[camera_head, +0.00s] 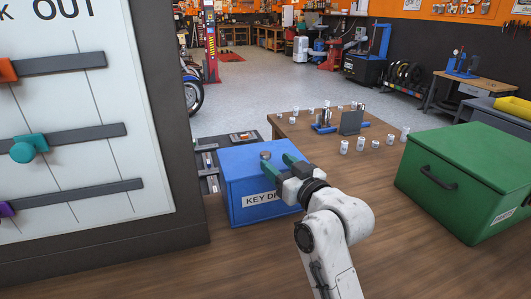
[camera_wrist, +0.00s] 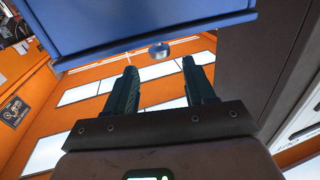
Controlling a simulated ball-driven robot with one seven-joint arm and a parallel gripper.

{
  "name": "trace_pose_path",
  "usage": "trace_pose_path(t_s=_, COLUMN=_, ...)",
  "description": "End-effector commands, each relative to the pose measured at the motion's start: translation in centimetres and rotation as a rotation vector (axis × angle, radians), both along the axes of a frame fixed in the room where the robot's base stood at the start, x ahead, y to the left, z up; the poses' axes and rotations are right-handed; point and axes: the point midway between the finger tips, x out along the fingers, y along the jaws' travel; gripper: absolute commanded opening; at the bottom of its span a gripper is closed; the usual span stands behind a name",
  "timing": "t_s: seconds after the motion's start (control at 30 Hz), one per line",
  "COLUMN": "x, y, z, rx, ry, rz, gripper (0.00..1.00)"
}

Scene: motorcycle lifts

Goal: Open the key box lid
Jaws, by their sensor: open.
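The blue key box (camera_head: 245,185) stands on the wooden surface in the head view, with a white label partly hidden by my arm. Its lid looks shut. A small round grey knob (camera_head: 265,155) shows on its top, and also in the wrist view (camera_wrist: 160,51) close to the blue panel's edge (camera_wrist: 150,25). My gripper (camera_head: 277,162) is open, its two green fingers over the box top near the knob. In the wrist view, the knob shows just beyond and between the fingertips of my gripper (camera_wrist: 160,68); I see no contact.
A green box (camera_head: 470,175) with a dark handle stands at the right. A wooden table (camera_head: 375,160) with several small white cups is behind. A large white board with sliders (camera_head: 75,130) blocks the left side. A dark tray (camera_head: 210,165) lies beside the key box.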

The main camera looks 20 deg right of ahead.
Motion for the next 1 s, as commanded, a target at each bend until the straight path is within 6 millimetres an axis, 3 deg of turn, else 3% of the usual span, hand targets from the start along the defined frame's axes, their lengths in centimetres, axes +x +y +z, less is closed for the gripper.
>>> trace_pose_path(t_s=0.2, x=3.7, y=0.9, z=0.2, rx=0.0, ry=0.001, rz=0.001, gripper=0.54)
trace_pose_path(t_s=0.4, x=5.7, y=1.3, z=0.1, rx=0.001, ry=0.0, rz=0.001, gripper=0.54)
trace_pose_path(t_s=0.8, x=6.3, y=1.4, z=0.0, rx=0.001, ry=0.0, rz=0.0, gripper=0.54)
trace_pose_path(t_s=1.0, x=6.3, y=1.4, z=0.0, rx=0.001, ry=0.0, rz=0.0, gripper=0.36)
